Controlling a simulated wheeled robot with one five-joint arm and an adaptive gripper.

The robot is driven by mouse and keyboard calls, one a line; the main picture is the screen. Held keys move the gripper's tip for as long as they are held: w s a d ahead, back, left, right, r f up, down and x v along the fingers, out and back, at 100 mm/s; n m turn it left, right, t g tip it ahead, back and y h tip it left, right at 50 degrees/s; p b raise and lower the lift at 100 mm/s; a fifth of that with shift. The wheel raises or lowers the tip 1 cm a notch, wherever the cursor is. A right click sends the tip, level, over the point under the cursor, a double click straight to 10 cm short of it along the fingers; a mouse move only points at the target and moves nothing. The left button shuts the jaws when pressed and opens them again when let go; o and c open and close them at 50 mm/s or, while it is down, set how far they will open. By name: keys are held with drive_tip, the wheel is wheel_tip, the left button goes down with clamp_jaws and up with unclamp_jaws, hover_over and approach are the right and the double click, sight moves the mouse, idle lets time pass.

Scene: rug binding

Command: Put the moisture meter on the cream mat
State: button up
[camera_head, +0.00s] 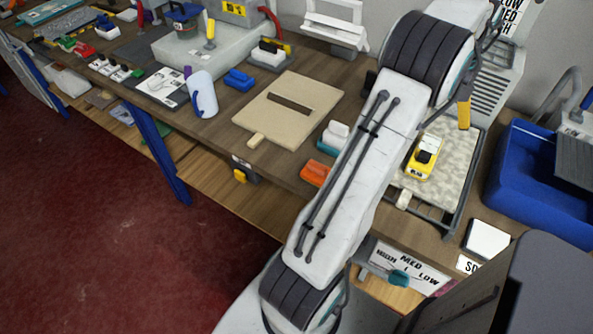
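A yellow device with a black top (422,162), which looks like the moisture meter, lies on a speckled grey-cream pad (450,150) in a dark-framed rack, right of my arm. A flat cream mat (312,92) with a dark strip across its middle lies on the wooden bench, left of my arm. No object rests on the mat apart from that strip. A small cream tab sticks out at its near-left corner. My gripper is not visible; my arm rises through the middle of the view and leaves or hides its end.
A white-and-teal block (334,137) and an orange block (316,173) sit between mat and arm. A white jug (203,95) and blue block (238,79) stand left of the mat. A blue bin (540,180) is at right. Red floor (90,240) lies open in front.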

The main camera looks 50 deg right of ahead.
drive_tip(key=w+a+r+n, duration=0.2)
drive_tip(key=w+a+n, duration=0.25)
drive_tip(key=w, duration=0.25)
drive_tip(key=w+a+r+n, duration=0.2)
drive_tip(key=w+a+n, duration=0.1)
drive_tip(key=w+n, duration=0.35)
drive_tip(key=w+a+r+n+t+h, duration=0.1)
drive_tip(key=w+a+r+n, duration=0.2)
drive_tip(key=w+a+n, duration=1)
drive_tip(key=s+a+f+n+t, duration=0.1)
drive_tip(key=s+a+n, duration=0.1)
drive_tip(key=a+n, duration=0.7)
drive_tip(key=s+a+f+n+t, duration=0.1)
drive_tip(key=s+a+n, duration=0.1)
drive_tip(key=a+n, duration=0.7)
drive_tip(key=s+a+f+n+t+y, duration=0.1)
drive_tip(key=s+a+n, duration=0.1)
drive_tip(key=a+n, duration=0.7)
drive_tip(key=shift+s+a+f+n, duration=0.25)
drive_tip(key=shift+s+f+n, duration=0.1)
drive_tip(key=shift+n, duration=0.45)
